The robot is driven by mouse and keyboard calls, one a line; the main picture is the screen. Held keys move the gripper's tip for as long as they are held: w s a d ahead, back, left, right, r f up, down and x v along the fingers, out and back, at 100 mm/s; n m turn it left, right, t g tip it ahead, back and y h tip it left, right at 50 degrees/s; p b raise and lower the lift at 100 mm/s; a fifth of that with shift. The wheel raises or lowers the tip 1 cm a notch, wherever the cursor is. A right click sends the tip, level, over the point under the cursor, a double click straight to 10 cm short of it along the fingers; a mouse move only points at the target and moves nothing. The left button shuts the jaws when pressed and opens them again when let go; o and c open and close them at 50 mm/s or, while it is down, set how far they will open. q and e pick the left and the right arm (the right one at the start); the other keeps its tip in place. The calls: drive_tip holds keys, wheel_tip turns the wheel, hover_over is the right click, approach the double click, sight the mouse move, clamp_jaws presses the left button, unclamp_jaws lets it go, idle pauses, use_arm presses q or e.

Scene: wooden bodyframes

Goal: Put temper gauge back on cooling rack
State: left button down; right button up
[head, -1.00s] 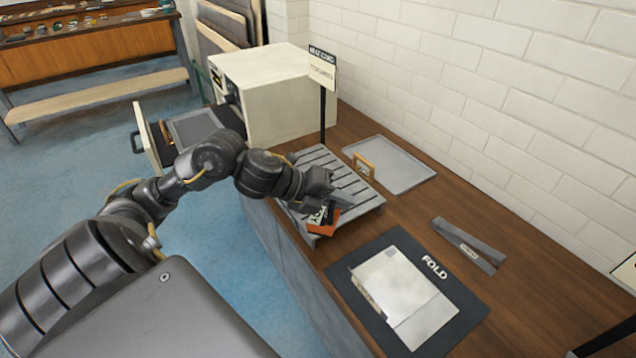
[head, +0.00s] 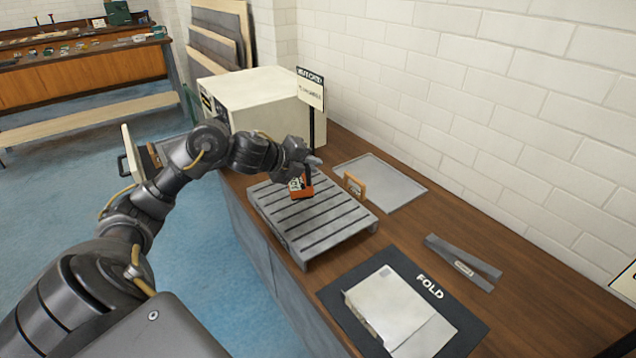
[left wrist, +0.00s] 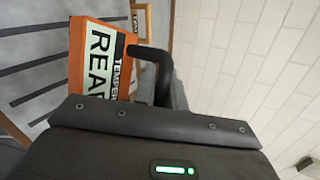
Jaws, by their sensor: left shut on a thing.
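The temper gauge is an orange block with a black and white label (head: 300,188). It also shows in the left wrist view (left wrist: 92,62), where the words "TEMPER" and "READ" are partly readable. My left gripper (head: 308,168) is shut on it, above the far part of the cooling rack. The cooling rack (head: 318,222) is a grey slatted platform on the wooden bench. I cannot tell whether the gauge touches the slats. The gripper hides part of the gauge. My right gripper is not in view.
A sign on a black post (head: 311,92) stands close behind my left gripper. A cream oven (head: 262,103) with its door open is at the far left.

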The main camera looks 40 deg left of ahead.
use_arm(q)
drive_tip(key=w+f, duration=0.1)
drive_tip(key=f, duration=0.1)
drive_tip(key=w+f, duration=0.2)
drive_tip(key=f, duration=0.1)
drive_tip(key=w+a+f, duration=0.1)
drive_tip(key=f, duration=0.2)
drive_tip(key=shift+w, duration=0.4)
drive_tip(key=shift+a+f, duration=0.1)
drive_tip(key=shift+f, duration=0.35)
drive_tip(key=c, duration=1.9)
unclamp_jaws()
drive_tip(key=shift+f, duration=0.15)
drive_tip(key=o, duration=0.4)
drive_tip(key=shift+o, duration=0.2)
drive_tip(key=shift+r, duration=0.25)
drive_tip(key=shift+s+a+r, duration=0.1)
drive_tip(key=shift+s, duration=0.3)
drive_tip(key=b+v, duration=0.1)
drive_tip(key=v, duration=1)
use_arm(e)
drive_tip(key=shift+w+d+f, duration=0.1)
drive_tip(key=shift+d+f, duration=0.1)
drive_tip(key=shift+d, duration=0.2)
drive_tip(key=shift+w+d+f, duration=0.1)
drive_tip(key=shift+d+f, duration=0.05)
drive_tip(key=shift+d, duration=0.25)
